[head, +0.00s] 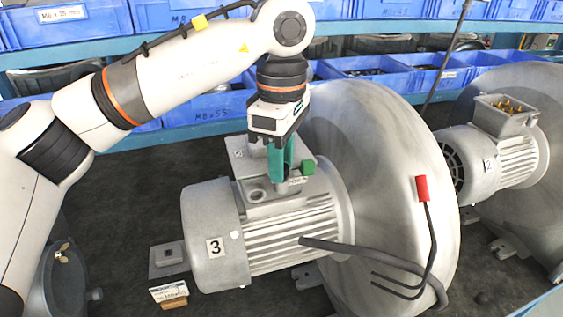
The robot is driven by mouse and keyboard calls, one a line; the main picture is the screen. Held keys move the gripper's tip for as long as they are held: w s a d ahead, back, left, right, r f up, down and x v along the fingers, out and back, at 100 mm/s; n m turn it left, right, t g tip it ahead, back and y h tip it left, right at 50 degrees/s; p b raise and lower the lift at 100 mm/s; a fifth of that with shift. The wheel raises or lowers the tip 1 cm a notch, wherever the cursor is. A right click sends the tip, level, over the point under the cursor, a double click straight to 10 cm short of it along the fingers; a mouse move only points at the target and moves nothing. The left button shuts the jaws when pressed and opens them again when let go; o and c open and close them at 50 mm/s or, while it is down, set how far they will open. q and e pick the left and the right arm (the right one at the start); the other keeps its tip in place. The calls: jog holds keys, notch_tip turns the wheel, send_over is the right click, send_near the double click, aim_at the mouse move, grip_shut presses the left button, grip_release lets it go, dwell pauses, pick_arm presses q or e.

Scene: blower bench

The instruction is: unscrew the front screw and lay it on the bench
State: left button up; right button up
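My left gripper (283,165) points down with its teal fingers over the terminal box (274,203) on top of the grey motor labelled 3 (212,262). The fingers look close together, but I cannot tell whether they are shut or hold a screw. No front screw can be made out; the fingers cover part of the box. A round opening (257,195) shows on the box's near side. A grey plate (240,153) stands behind the fingers, and a small green block (308,166) is just right of them. My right gripper is not in view.
A large round blower housing (385,170) stands right of the motor. A bent black rod with a red end (421,188) is in front of it. A second motor labelled 2 (480,165) is farther right. Blue bins (375,68) line the back.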

pick_arm(q)
jog(key=m+p, duration=0.1)
jog(key=m, duration=0.9)
